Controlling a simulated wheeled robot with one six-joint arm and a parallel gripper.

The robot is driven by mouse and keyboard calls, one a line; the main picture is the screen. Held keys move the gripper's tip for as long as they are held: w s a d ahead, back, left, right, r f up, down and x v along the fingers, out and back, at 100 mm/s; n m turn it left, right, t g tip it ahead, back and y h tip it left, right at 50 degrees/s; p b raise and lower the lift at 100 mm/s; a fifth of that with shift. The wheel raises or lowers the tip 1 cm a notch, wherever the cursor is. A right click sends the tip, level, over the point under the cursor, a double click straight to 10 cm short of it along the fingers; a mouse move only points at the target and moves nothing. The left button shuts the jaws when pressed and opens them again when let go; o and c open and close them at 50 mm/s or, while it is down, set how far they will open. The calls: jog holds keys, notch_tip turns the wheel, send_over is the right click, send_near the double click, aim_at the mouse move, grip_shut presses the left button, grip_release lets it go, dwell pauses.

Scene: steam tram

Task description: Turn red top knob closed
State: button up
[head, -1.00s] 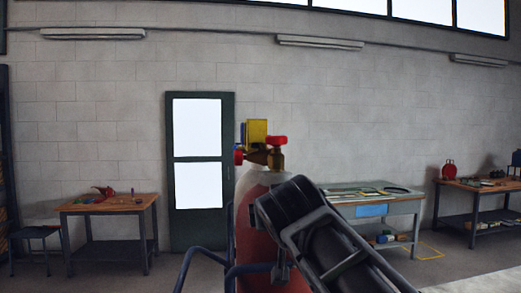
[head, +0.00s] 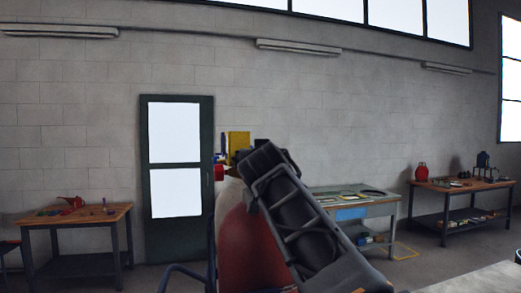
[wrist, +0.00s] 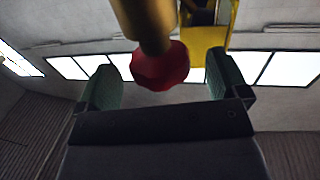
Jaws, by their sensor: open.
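The red top knob (wrist: 160,66) has a lobed rim and sits on the end of a brass stem (wrist: 146,22) in the wrist view. My gripper (wrist: 163,72) is open, with one green-padded finger on each side of the knob and a visible gap on both sides. I cannot tell how deep the knob lies between the fingers. In the head view the red cylinder with a pale shoulder (head: 238,250) stands ahead, and my arm's end hides the top knob. Another red knob (head: 219,173) shows at the valve's left side.
A yellow block (head: 238,141) stands on the valve and shows close beyond the right finger in the wrist view (wrist: 205,45). A blue tubular frame (head: 186,273) is beside the cylinder. Workbenches (head: 75,218) and a dark door (head: 177,102) line the far wall.

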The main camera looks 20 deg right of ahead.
jog(key=shift+p+x, duration=0.45)
jog(key=shift+x, duration=1.1)
jog(key=c, duration=0.9)
